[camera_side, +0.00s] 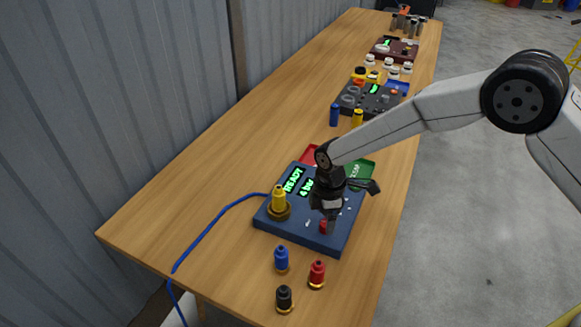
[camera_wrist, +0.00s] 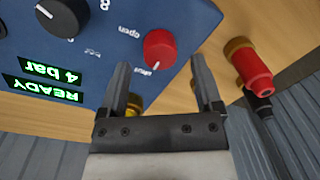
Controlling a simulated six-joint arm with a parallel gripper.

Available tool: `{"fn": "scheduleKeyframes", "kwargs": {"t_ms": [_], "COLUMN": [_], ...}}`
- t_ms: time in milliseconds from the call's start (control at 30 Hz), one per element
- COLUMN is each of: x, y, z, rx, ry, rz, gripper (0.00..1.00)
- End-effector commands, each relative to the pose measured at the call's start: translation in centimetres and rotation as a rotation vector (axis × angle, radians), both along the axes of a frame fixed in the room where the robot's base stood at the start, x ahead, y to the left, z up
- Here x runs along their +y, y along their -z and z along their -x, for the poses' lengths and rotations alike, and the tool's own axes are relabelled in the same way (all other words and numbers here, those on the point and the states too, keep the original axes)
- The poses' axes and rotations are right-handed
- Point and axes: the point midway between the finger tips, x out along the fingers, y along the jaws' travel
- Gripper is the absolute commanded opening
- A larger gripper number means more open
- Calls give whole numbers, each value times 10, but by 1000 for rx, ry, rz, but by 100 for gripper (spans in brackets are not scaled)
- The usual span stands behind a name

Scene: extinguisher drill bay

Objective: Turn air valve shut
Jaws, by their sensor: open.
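The red valve knob (camera_wrist: 160,49) sits on the blue panel (camera_wrist: 105,45), with upside-down "open" and "shut" labels beside it. A small pale mark shows on the knob's lower edge, on the side of "shut". In the side view the knob (camera_side: 324,227) is at the panel's near right part, just under my gripper (camera_side: 328,208). In the wrist view my gripper (camera_wrist: 162,75) has its fingers spread, with the knob ahead of the gap between them. I see no contact with it. The panel's green displays (camera_wrist: 45,80) read "READY" and "4 bar".
A yellow fitting (camera_side: 279,198) with a blue hose (camera_side: 210,229) stands in the panel's brass port. Loose blue (camera_side: 281,258), red (camera_side: 317,272) and black (camera_side: 284,297) fittings stand in front. Red (camera_side: 310,154) and green (camera_side: 359,169) trays adjoin the panel.

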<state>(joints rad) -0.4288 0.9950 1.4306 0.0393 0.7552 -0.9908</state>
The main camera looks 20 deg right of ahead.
Motion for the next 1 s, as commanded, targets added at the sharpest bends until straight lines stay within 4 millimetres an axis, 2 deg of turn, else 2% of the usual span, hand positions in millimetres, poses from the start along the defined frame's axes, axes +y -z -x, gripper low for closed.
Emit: {"fn": "scheduleKeyframes", "kwargs": {"t_ms": [400,600,1000], "x": [-1,-1,-4], "y": [-51,-59,-61], "z": [-3,-3,-2], "rx": [-2,0,-2], "ry": [0,0,12], "rz": [-1,1,0], "gripper": [83,83,83]}}
